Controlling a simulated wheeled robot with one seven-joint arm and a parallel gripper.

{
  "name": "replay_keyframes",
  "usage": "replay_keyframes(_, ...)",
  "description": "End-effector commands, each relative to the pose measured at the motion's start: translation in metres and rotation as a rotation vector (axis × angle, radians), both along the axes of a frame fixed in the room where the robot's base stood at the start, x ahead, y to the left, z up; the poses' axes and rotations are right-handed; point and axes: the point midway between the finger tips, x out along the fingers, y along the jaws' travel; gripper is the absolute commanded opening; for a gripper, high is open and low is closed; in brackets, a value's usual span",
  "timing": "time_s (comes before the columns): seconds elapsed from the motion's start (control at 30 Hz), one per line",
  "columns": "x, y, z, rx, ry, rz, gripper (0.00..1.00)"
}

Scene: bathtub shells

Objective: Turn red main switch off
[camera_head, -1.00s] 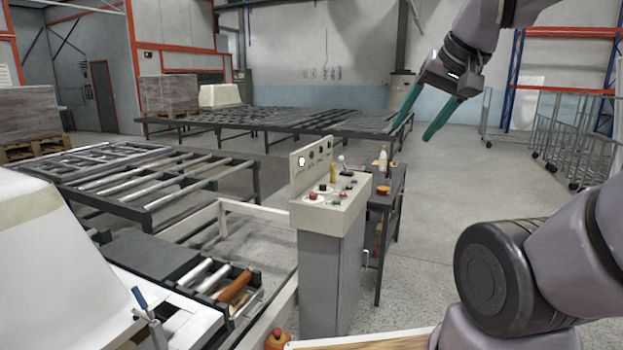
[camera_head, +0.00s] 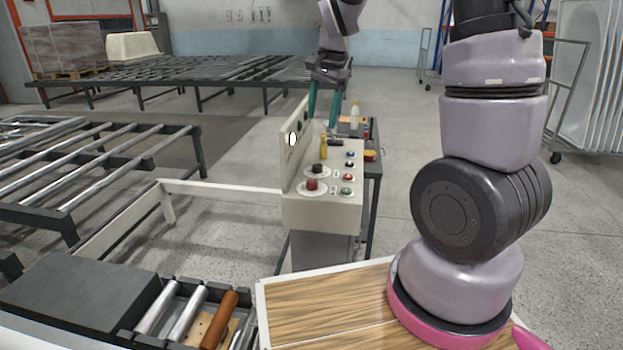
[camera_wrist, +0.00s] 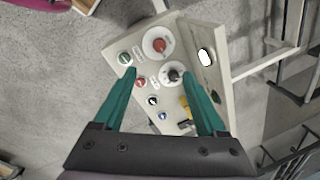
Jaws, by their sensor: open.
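A cream control panel (camera_head: 322,207) stands on a grey pedestal. On its sloped top a large red knob (camera_head: 312,185) sits on a round white plate, near the front-left corner; it looks like the red main switch. It also shows in the wrist view (camera_wrist: 159,45). A black knob (camera_head: 318,169) sits just behind it, and a smaller red button (camera_head: 348,177) to its right. My gripper (camera_head: 322,122) is open and empty over the panel's far end, apart from the red knob. In the wrist view its green fingers (camera_wrist: 158,72) spread over the panel, with the red knob beyond the fingertips.
The panel has an upright back plate (camera_head: 293,138) on its left. A yellow part (camera_head: 323,147) stands near the far end, beside a green button (camera_head: 347,191) row. A dark side table (camera_head: 372,183) with a bottle stands behind right. Roller conveyors (camera_head: 110,175) fill the left.

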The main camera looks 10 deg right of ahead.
Motion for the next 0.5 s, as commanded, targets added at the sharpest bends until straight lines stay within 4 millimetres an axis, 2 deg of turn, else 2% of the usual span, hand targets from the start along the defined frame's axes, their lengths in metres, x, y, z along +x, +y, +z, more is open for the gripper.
replay_keyframes(0.03, 0.009, 0.005, -0.021, -0.017, 0.034, -0.021, 0.74)
replay_keyframes(0.2, 0.029, 0.014, -0.069, -0.067, 0.103, -0.098, 0.74)
replay_keyframes(0.33, 0.037, 0.017, -0.093, -0.094, 0.13, -0.135, 0.74)
replay_keyframes(0.5, 0.04, 0.019, -0.107, -0.108, 0.141, -0.152, 0.74)
